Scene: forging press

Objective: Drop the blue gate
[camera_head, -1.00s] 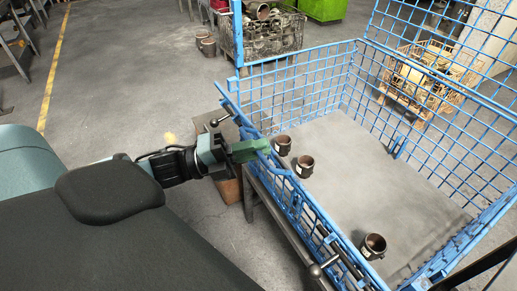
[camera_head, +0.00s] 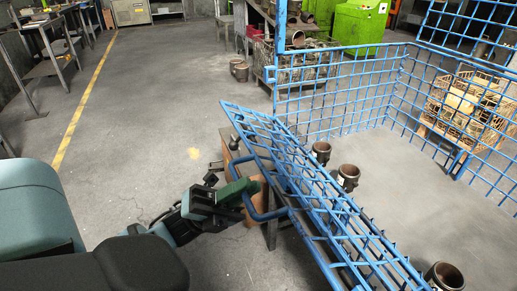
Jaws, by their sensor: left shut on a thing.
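The blue gate (camera_head: 300,182) is a wire-mesh panel on the near-left side of the blue cage (camera_head: 345,88). It is tilted outward over the cage's near edge, toward me. A blue loop handle (camera_head: 262,213) sticks out from the gate on its left. My left gripper (camera_head: 250,192), with green fingers, is shut on this handle at the gate's left side. My right gripper is not in view.
Inside the cage, dark metal pipe fittings stand on the grey floor panel, such as one (camera_head: 347,178) near the gate. A wire bin (camera_head: 300,68) and a green container (camera_head: 358,25) stand behind.

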